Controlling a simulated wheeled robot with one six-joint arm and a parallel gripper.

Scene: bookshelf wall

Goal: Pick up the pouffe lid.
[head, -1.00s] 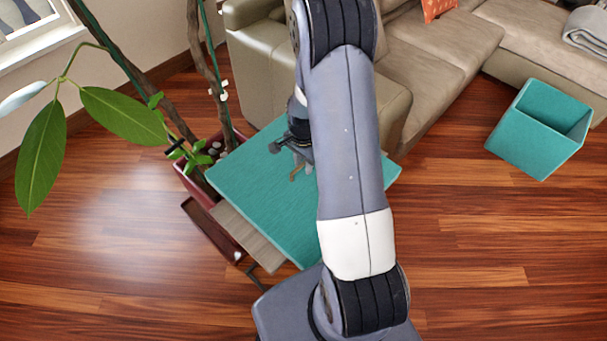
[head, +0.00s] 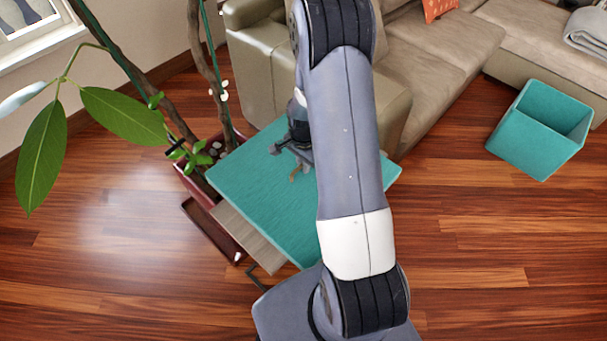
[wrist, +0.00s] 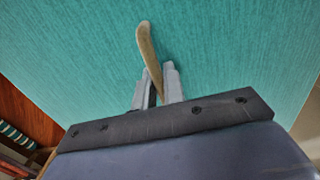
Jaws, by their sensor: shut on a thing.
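The pouffe lid (head: 245,185) is a flat teal square panel with a small tan handle (head: 295,173) on its upper face. It lies over a small wooden table, partly hidden by my arm in the head view. My gripper (head: 302,160) is over the middle of the lid. In the wrist view, the grey fingers of my gripper (wrist: 157,85) are shut on the curved tan handle (wrist: 148,48), which sticks up between them. The teal lid surface (wrist: 230,50) fills most of that view. I cannot tell any gap between lid and table.
The open teal pouffe box (head: 530,150) stands on the wooden floor at the right. A beige sofa (head: 440,60) is behind. A potted plant (head: 125,115) stands close to the lid's left side. The wooden table edge (head: 250,240) shows below the lid.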

